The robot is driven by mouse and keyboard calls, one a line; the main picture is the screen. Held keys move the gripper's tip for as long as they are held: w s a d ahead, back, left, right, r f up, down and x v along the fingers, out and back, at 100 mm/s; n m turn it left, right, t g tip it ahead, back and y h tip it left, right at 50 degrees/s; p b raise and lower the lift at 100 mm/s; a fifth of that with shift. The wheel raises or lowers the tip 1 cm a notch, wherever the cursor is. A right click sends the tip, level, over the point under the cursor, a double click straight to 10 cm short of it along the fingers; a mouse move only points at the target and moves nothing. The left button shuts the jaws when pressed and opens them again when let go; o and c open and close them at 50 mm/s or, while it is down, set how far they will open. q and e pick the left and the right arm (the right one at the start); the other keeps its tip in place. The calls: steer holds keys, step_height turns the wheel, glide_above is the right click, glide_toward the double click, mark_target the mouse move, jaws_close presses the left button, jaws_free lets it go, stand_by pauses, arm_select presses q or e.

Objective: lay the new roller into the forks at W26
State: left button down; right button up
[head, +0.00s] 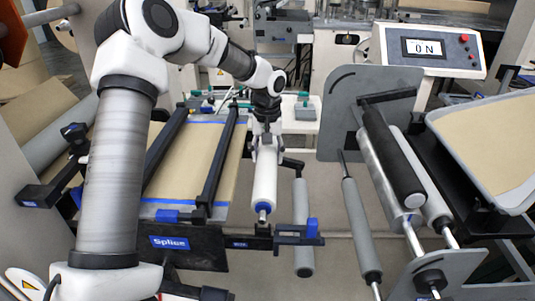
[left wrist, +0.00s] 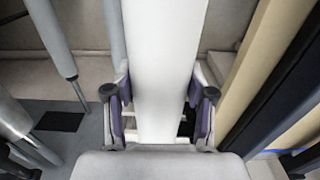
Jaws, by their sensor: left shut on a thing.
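My left gripper (head: 266,143) is shut on the new roller (head: 264,180), a white cylinder with a blue ring and a metal shaft at its near end. In the left wrist view the roller (left wrist: 165,50) runs between the two purple-padded fingers of the gripper (left wrist: 158,97). A black bracket with blue parts (head: 298,233) stands just right of the roller's near end. I cannot tell whether the shaft touches anything. The far end is hidden by the gripper. I cannot read a W26 label. My right gripper is not in view.
A grey roller (head: 303,215) hangs right of the held one. A blue "Splice" label (head: 170,242) marks the splice table at left, with kraft web (head: 190,160) and dark bars. More rollers (head: 360,230) and a grey plate (head: 345,100) stand at right, below a display box (head: 424,47).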

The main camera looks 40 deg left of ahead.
arm_select(q)
steer(key=shift+f+b, duration=0.45)
steer(key=shift+f, duration=1.15)
steer(key=shift+f, duration=0.25)
steer(key=shift+c, duration=1.5)
jaws_free()
step_height(320, 180, up, 12)
